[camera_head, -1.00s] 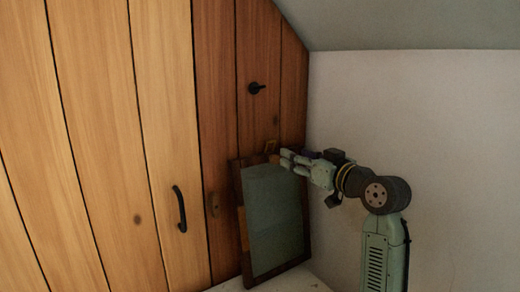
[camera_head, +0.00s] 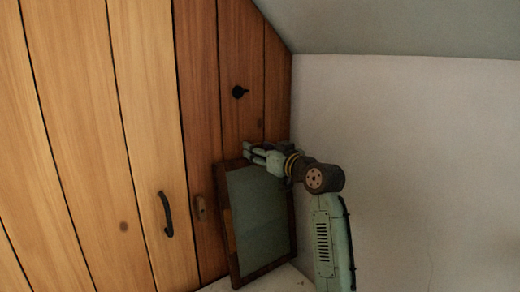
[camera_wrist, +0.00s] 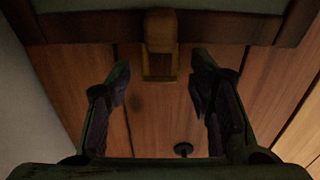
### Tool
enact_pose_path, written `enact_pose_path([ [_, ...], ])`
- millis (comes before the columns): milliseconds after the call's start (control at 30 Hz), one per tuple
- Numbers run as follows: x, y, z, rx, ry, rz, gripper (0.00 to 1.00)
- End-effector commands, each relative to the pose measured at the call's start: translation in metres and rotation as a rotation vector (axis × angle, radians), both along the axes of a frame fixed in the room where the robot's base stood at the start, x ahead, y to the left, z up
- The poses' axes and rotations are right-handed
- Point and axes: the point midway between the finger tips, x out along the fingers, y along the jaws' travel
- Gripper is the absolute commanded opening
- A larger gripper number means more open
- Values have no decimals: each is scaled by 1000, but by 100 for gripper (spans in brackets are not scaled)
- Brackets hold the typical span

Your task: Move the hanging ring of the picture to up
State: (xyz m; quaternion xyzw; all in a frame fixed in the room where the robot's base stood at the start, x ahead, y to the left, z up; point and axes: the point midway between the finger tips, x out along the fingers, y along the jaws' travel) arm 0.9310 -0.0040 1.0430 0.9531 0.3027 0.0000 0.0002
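The picture (camera_head: 258,222), a dark wooden frame with a grey-green panel, leans upright against the plank wall. Its edge fills the top of the wrist view (camera_wrist: 215,30). The brass hanging ring (camera_wrist: 160,75), squarish, hangs from a tab and sticks out past the frame's edge, in front of the planks. My gripper (camera_wrist: 160,80) is open, with one finger on each side of the ring and a gap on both sides. In the head view my gripper (camera_head: 246,152) is at the picture's top edge and hides the ring.
A black hook (camera_head: 240,91) is on the planks above the picture; it also shows in the wrist view (camera_wrist: 183,149). A pale wall (camera_head: 400,150) closes the right side.

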Motion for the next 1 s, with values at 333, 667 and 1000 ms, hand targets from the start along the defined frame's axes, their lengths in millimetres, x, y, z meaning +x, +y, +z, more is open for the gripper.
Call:
enact_pose_path([
  [333, 0, 0, 0, 0, 0, 0, 25],
  [667, 0, 0, 0, 0, 0, 0, 3],
  [1000, 3, 3, 14, -69, 94, 1, 0],
])
